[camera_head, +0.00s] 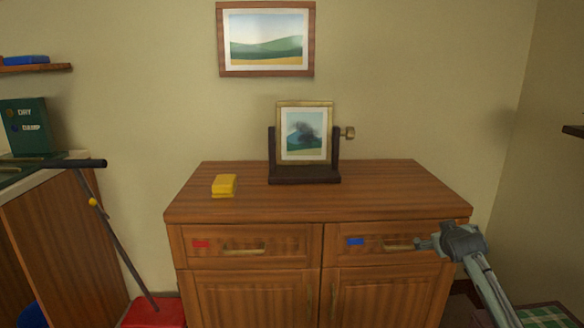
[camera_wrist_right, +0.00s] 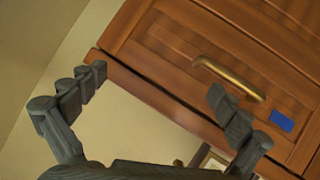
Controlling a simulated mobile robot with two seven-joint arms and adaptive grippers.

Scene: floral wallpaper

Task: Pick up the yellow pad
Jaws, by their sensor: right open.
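The yellow pad (camera_head: 224,185) lies on the left part of the top of the wooden cabinet (camera_head: 390,184) in the head view. My right gripper (camera_head: 420,243) is at the cabinet's right front, by the handle of the drawer with the blue label, far to the right of the pad. In the right wrist view my right gripper (camera_wrist_right: 156,84) has its fingers spread wide with nothing between them. The brass drawer handle (camera_wrist_right: 229,77) lies beyond the right-hand finger; whether they touch I cannot tell. My left gripper is not in view.
A small picture in a dark stand (camera_head: 304,178) stands mid-top of the cabinet, right of the pad. The drawers carry a red label (camera_head: 201,244) and a blue label (camera_head: 355,241). A dark pole (camera_head: 122,245) leans at the left above a red box (camera_head: 155,313). The cabinet's top right is clear.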

